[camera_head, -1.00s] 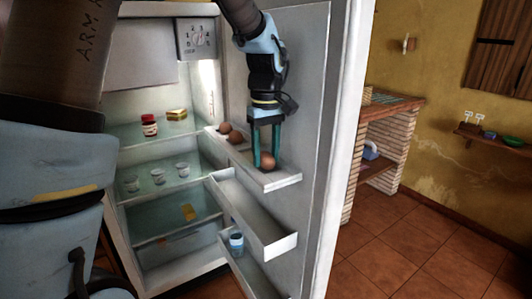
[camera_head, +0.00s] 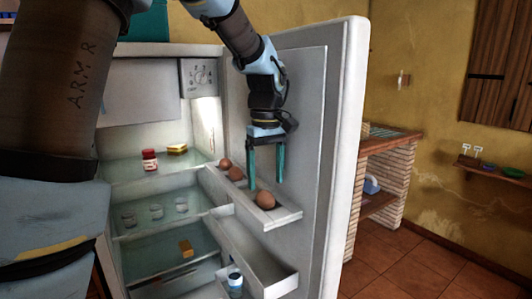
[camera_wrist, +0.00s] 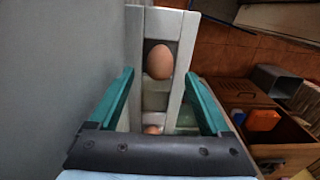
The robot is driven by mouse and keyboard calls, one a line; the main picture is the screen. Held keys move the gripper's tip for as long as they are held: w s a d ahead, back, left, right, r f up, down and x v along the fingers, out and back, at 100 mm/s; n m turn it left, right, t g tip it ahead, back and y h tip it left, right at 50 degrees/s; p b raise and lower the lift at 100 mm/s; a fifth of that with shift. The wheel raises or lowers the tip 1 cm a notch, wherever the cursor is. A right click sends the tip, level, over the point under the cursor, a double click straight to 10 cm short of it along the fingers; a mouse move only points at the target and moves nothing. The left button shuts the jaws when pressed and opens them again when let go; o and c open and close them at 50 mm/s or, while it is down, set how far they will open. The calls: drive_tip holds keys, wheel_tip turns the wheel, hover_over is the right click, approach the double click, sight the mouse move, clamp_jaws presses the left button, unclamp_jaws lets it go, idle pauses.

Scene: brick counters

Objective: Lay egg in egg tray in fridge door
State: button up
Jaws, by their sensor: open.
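A brown egg (camera_head: 266,200) sits in the near end of the egg tray (camera_head: 283,218), the top shelf of the open fridge door (camera_head: 345,130). Two more brown eggs (camera_head: 231,170) rest farther back in the same tray. My gripper (camera_head: 266,180) is open and empty, with its teal fingers above and slightly behind the near egg. In the wrist view an egg (camera_wrist: 159,62) lies in the tray beyond the open fingers, apart from them. Another egg (camera_wrist: 152,130) is partly hidden by the gripper body.
Lower door shelves (camera_head: 262,262) hang below the tray, one with a blue-and-white jar (camera_head: 235,283). Inside the fridge are a red jar (camera_head: 149,160), a yellow block (camera_head: 177,149) and several glass cups (camera_head: 156,212). A brick counter (camera_head: 375,190) stands right of the door.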

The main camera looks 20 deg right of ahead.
sight(266, 193)
wheel_tip(266, 193, up, 8)
drive_tip(key=w+a+f+m, duration=0.1)
drive_tip(key=a+f, duration=0.3)
drive_tip(key=a, duration=0.3)
drive_tip(key=w+a+f, duration=0.2)
drive_tip(key=a+f, duration=0.3)
drive_tip(key=a, duration=0.3)
drive_tip(key=s+a+f+m, duration=0.1)
drive_tip(key=s+a+f, duration=0.2)
drive_tip(key=a, duration=0.4)
drive_tip(key=s+a+f+m+t, duration=0.1)
drive_tip(key=s+a+f, duration=0.3)
drive_tip(key=a+f, duration=0.2)
drive_tip(key=shift+a+t+b, duration=0.3)
drive_tip(key=shift+a, duration=0.8)
drive_tip(key=shift+o, duration=0.4)
